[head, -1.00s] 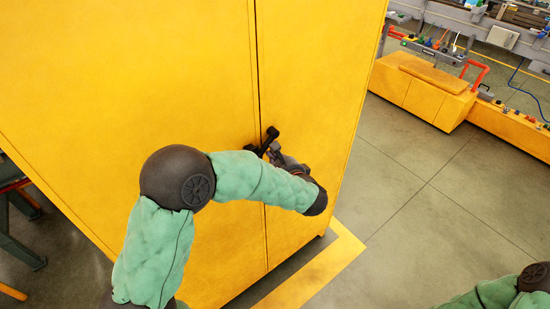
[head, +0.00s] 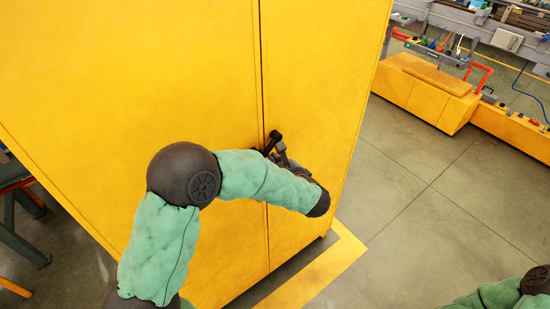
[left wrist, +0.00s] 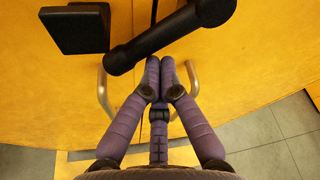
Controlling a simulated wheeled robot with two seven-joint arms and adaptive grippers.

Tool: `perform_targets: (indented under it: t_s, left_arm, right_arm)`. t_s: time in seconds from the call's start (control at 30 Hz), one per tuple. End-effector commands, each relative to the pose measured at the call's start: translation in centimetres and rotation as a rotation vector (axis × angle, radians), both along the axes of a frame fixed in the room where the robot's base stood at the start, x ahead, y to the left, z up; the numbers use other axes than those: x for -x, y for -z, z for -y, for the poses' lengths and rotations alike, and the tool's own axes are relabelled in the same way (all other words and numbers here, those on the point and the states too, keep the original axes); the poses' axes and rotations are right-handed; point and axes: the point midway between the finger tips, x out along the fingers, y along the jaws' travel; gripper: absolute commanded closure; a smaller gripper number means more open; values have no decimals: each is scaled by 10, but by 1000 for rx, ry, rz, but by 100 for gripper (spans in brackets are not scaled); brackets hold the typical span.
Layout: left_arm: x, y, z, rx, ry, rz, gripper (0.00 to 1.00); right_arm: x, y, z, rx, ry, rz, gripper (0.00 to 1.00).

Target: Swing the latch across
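The latch (head: 272,143) is a dark bar at the seam between the two yellow cabinet doors. In the left wrist view the black latch bar (left wrist: 165,38) lies slantwise, lower end left, thick knob-like end at upper right. A black square block (left wrist: 76,29) stands left of it. My left gripper (left wrist: 160,62) has its purple fingertips together just below the bar, with nothing seen between them; whether they touch the bar I cannot tell. In the head view my left gripper (head: 281,154) is partly hidden by its arm. My right gripper is out of view.
The tall yellow cabinet (head: 130,80) fills the left and middle. Two metal door handles, left (left wrist: 103,90) and right (left wrist: 191,75), flank the fingers. Open grey floor (head: 420,200) lies to the right, with a low yellow bench (head: 425,92) beyond.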

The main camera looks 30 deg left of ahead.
Motion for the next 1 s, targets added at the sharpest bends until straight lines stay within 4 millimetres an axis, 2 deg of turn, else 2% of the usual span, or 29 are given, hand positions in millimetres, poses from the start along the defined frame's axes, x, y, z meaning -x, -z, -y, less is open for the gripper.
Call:
perform_targets:
  t_s: [0.27,0.6,1.0]
  left_arm:
    - [5,-8,-3,-42,-2,-98,100]
    - [14,-18,-6,-131,-2,-313,100]
    - [20,-23,-9,-147,-2,-352,100]
  right_arm:
    - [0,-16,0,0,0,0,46]
    - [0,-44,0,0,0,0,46]
    - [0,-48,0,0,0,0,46]
